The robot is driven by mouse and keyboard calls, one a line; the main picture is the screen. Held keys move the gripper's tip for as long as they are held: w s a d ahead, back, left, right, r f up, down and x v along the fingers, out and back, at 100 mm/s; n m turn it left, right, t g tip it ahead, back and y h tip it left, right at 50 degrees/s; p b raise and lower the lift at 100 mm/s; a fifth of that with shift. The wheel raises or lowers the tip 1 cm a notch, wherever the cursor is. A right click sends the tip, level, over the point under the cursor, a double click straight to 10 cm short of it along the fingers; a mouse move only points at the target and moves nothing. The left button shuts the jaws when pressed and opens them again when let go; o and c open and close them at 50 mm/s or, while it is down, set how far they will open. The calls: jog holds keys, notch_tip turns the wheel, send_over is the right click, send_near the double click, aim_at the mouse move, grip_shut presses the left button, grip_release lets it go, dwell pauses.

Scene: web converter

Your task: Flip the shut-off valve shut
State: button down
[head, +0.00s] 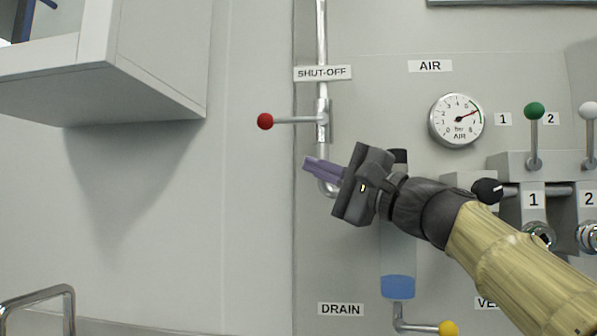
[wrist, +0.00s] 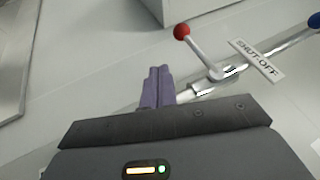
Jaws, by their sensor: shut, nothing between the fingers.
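The shut-off valve sits on a vertical silver pipe under the SHUT-OFF label (head: 323,73). Its lever (head: 295,120) points straight left, across the pipe, and ends in a red ball (head: 265,121). My gripper (head: 310,166) is below the lever, with its purple fingers closed together and empty, pointing left near the pipe's lower bend. In the head view the fingers are apart from the lever. The wrist view shows the closed fingers (wrist: 157,88), with the red ball (wrist: 181,31) and the valve body (wrist: 222,72) beyond them to the upper right.
An AIR gauge (head: 456,120) and green and white knobbed levers (head: 535,112) are to the right. A blue-filled bowl (head: 398,285) hangs below my gripper, above a yellow DRAIN knob (head: 448,328). A grey cabinet (head: 150,75) juts out at upper left. The wall left of the lever is clear.

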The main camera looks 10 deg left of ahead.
jog(key=shift+b+v, duration=0.35)
jog(key=shift+v, duration=1.85)
jog(key=shift+s+a+f, duration=0.1)
jog(key=shift+a, duration=0.05)
